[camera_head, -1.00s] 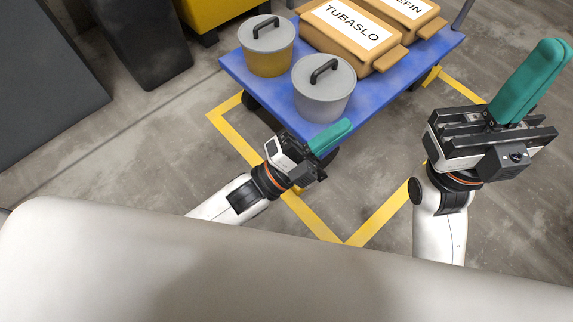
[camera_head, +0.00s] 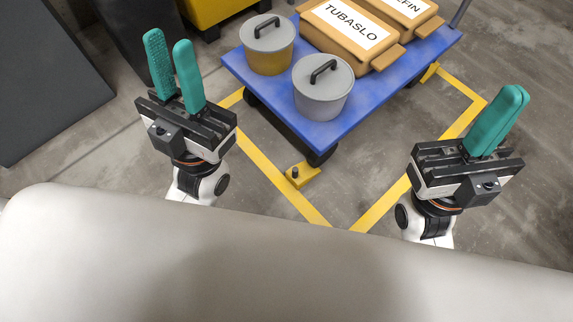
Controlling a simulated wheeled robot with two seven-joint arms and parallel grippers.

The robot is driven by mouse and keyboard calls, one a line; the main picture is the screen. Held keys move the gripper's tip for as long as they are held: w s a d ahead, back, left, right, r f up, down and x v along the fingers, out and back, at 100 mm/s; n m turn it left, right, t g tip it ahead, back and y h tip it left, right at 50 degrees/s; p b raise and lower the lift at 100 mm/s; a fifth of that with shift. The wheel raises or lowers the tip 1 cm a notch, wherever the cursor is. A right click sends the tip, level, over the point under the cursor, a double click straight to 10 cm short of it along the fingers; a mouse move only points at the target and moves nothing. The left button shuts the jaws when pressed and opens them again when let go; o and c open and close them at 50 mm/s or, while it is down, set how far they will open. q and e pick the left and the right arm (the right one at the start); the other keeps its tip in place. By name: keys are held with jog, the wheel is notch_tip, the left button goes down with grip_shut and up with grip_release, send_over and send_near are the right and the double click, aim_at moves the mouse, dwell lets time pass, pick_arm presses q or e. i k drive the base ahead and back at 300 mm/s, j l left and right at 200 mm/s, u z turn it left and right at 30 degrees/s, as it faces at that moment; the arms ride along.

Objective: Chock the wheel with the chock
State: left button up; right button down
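Another yellow block (camera_head: 430,73) is by the cart's right side. Dark cabinets stand at the far left.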

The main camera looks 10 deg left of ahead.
aim_at(304, 168)
jog(key=l+u, duration=0.1)
jog(key=u, duration=0.3)
jog(key=l+u, duration=0.15)
jog(key=u, duration=0.2)
jog(key=l+u, duration=0.2)
jog(key=u, duration=0.2)
jog(key=l+u, duration=0.15)
jog(key=l, duration=0.4)
jog(key=k+l+u, duration=0.15)
jog(key=l, duration=0.4)
jog(key=l+u, duration=0.2)
jog(key=l, duration=0.35)
jog(key=k+l+u, duration=0.15)
jog(key=l, duration=0.35)
jog(key=i, duration=0.45)
